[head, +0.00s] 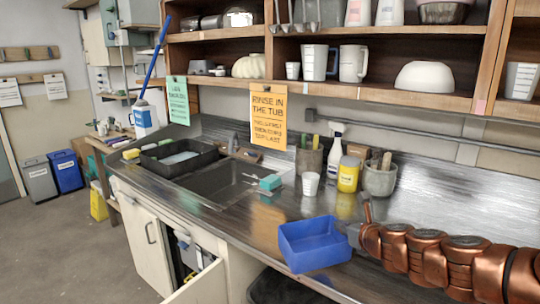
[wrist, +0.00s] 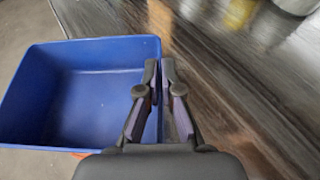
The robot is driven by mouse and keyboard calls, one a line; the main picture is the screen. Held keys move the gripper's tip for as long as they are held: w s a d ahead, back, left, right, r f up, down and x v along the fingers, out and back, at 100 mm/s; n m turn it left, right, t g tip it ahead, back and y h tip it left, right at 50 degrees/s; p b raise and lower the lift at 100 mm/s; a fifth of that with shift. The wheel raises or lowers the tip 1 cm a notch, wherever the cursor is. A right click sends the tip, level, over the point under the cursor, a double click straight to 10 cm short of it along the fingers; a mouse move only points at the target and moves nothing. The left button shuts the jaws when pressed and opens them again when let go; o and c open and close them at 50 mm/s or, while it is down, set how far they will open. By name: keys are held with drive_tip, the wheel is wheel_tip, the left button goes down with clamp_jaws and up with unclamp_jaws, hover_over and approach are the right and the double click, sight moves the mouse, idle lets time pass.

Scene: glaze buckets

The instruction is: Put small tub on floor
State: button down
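The small tub (head: 315,244) is a blue, open, rectangular plastic tub and looks empty. In the head view it is at the counter's front edge, in front of the counter top. In the wrist view the tub (wrist: 72,105) fills the left side, with floor showing beyond it. My gripper (wrist: 160,75) has one finger on each side of the tub's right wall and is shut on its rim. In the head view my gripper (head: 354,236) is at the tub's right side, partly hidden by my copper-coloured arm.
The metal counter (head: 245,222) holds a sink (head: 215,180), a white cup (head: 310,184), a yellow bottle (head: 348,174) and a grey crock (head: 380,178). A cabinet door (head: 200,288) stands open below. Bare floor (head: 60,240) is at the left, with a blue bin (head: 66,172) further back.

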drive_tip(key=shift+a+r, duration=0.25)
drive_tip(key=shift+a, duration=0.65)
drive_tip(key=shift+w+a+f+m+h, duration=0.15)
drive_tip(key=shift+w+m+h, duration=0.15)
drive_tip(key=shift+m+h, duration=0.25)
drive_tip(key=shift+w+a+r+m+h, duration=0.1)
drive_tip(key=shift+w+m+h, duration=0.15)
drive_tip(key=shift+m+h, duration=0.25)
drive_tip(key=shift+w+f+m+h, duration=0.2)
drive_tip(key=shift+m+h, duration=0.35)
drive_tip(key=shift+h, duration=0.2)
drive_tip(key=shift+s+m+h, duration=0.1)
drive_tip(key=shift+m+h, duration=0.8)
drive_tip(key=shift+h, duration=0.1)
drive_tip(key=shift+s+d+r+m+h, duration=0.15)
drive_tip(key=shift+s+m+h, duration=0.15)
drive_tip(key=shift+m+h, duration=0.3)
drive_tip(key=shift+s+d+r+m+h, duration=0.1)
drive_tip(key=shift+s+m+h, duration=0.25)
drive_tip(key=shift+h, duration=0.35)
